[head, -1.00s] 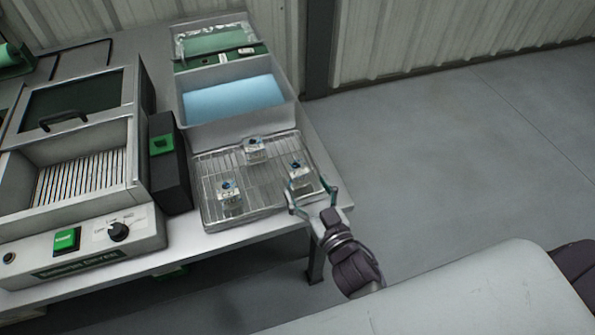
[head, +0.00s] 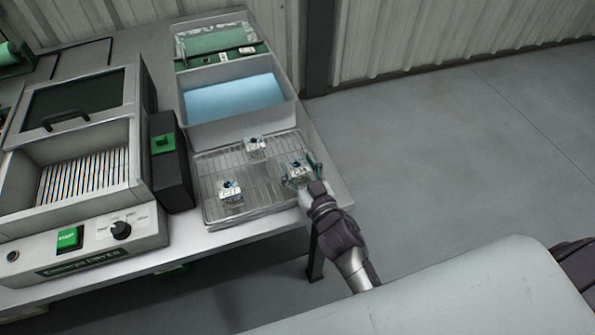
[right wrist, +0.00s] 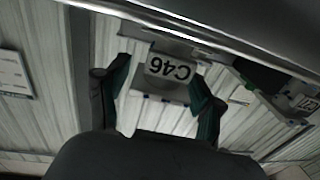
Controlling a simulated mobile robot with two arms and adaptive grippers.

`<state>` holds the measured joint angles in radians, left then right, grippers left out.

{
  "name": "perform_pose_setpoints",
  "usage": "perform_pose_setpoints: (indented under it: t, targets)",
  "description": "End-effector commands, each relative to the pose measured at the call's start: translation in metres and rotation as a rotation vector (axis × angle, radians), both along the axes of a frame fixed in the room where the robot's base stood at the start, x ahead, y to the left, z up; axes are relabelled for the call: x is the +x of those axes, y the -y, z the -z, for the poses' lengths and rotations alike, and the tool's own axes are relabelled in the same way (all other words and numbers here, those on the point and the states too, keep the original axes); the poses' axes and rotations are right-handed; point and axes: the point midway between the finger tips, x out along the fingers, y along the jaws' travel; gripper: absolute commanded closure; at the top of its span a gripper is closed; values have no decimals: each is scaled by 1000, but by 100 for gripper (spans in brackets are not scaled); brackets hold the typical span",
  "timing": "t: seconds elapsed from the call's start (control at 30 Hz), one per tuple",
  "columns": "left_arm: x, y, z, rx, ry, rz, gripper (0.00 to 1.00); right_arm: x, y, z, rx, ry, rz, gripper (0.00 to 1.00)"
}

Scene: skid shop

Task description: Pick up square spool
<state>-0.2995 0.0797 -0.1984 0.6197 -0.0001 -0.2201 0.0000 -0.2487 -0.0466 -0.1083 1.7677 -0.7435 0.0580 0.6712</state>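Three small pale, square-looking pieces with blue centres stand apart on a wire rack tray (head: 222,165); I take them for spools. One is at the front left (head: 230,192), one at the back (head: 255,147), one at the right (head: 296,168). My right gripper (head: 301,172) is at the right one. In the right wrist view the fingers of my right gripper (right wrist: 160,88) stand apart on either side of a piece with a white label (right wrist: 170,68) reading C46 upside down. Firm contact does not show. My left gripper is out of view.
A grey bin with blue liquid (head: 235,98) stands behind the rack. The table's right edge is close to the rack, with open floor beyond.

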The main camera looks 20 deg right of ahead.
Motion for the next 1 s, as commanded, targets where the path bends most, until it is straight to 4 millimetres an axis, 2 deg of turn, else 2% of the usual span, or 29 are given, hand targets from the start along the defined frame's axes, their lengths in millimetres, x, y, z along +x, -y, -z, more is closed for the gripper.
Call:
perform_pose_setpoints:
  t: [0.03, 0.3, 0.67, 0.77, 0.93, 1.0]
  targets:
    - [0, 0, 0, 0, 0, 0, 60, 0, 0, 0, 0, 0, 0, 47]
    - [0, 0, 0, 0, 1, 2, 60, 0, 0, 0, 0, 0, 0, 92]
    - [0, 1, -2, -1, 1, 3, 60, 0, 0, -8, 0, 5, -2, 92]
    - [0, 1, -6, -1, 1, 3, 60, 0, 0, -18, -2, 5, -1, 92]
    - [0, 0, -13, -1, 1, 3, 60, 0, 2, -49, -5, 7, -3, 92]
    - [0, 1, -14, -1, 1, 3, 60, 5, 20, -55, -9, 5, -2, 92]
